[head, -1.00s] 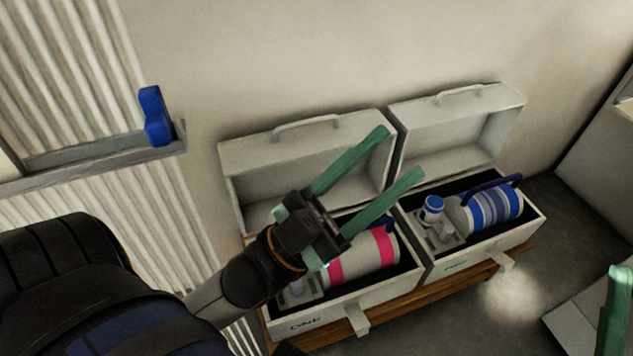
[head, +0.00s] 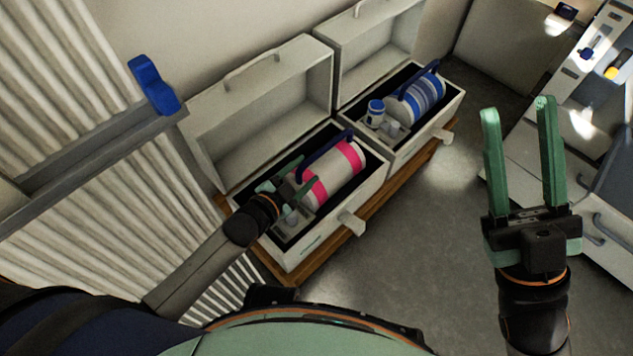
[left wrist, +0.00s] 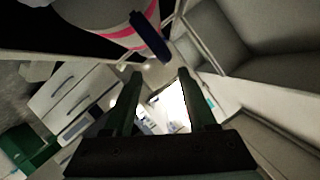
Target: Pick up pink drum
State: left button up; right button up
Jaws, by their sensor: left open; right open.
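The pink drum (head: 339,167), white with pink bands and a dark blue handle (head: 325,150), lies in the nearer open white case (head: 335,215). My left gripper (head: 296,174) is open at the drum's near left end, over or inside that case. The head view does not show clearly whether it touches the drum. In the left wrist view the drum (left wrist: 95,18) and its handle (left wrist: 150,38) are at the top, beyond the open fingers (left wrist: 158,76), with nothing between them. My right gripper (head: 519,110) is open and empty, right of the cases.
A second open case (head: 425,132) beside it holds a blue-striped drum (head: 415,99) and a small blue-capped bottle (head: 375,112). The cases stand on a wooden bench (head: 385,200). A blue object (head: 153,85) sits on the ledge at left. A drawer cabinet (head: 600,235) stands at right; floor between is clear.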

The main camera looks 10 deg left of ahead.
aim_at(313, 156)
pick_arm(q)
jog(key=shift+w+f, duration=0.35)
jog(key=b+x, duration=0.2)
jog(key=x, duration=0.1)
jog(key=b+x, duration=0.1)
jog(key=x, duration=0.1)
jog(key=shift+w+a, duration=0.25)
jog(key=shift+a, duration=0.1)
jog(key=shift+w+d+b, duration=0.2)
jog(key=shift+w+b, duration=0.1)
jog(key=shift+w, duration=0.15)
pick_arm(e)
jog(key=shift+m, duration=0.4)
jog(key=f, duration=0.4)
jog(key=shift+a, duration=0.35)
pick_arm(q)
jog(key=shift+c, duration=0.3)
grip_shut()
jog(key=shift+w+r, duration=0.15)
jog(key=shift+r, duration=0.2)
